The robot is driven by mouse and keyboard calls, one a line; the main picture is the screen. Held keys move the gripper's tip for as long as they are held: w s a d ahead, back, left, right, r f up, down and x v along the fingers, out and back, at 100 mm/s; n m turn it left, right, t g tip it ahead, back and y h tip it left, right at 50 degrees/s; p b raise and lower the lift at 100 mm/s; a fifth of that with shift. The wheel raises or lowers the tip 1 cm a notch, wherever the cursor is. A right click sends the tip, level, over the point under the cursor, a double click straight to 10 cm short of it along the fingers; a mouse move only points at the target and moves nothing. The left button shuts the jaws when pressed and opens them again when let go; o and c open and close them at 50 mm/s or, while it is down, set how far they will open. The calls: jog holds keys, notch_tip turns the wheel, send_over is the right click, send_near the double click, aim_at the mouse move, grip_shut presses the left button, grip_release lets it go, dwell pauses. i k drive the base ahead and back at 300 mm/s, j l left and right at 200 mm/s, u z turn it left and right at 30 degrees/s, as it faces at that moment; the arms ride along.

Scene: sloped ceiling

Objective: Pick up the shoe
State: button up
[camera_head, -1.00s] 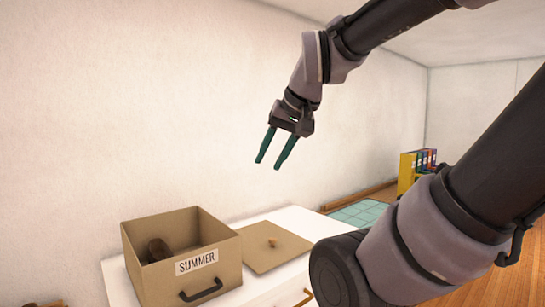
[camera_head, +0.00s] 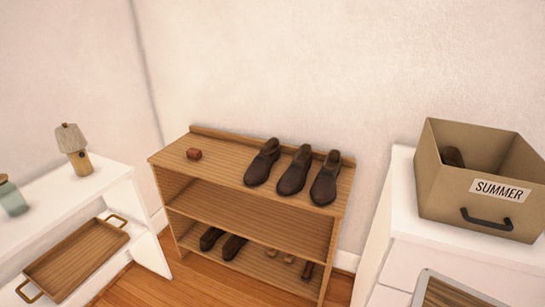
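Three dark brown shoes stand side by side on the top board of a wooden shoe rack (camera_head: 225,150): a left one (camera_head: 262,165), a middle one (camera_head: 294,172) and a right one (camera_head: 326,180). Another dark shoe-like item (camera_head: 453,157) shows partly inside the tan box labelled SUMMER (camera_head: 440,190); the box wall hides most of it. More footwear sits on the rack's bottom level, including a dark pair (camera_head: 222,242). I cannot tell which shoe is meant. My gripper is out of the frame.
A white cabinet (camera_head: 400,215) bears the box at right. A white shelf unit (camera_head: 110,178) with a birdhouse-like item (camera_head: 72,150) and a wooden tray (camera_head: 75,262) stands at left.

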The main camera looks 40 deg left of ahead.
aim_at(258, 173)
jog(key=u, duration=1.65)
jog(key=i+j+z, duration=0.2)
jog(key=i+j, duration=0.3)
jog(key=i+j+z, duration=0.15)
jog(key=i+j, duration=0.3)
jog(key=j, duration=0.2)
jog(key=i+l+z, duration=0.1)
jog(key=i, duration=0.15)
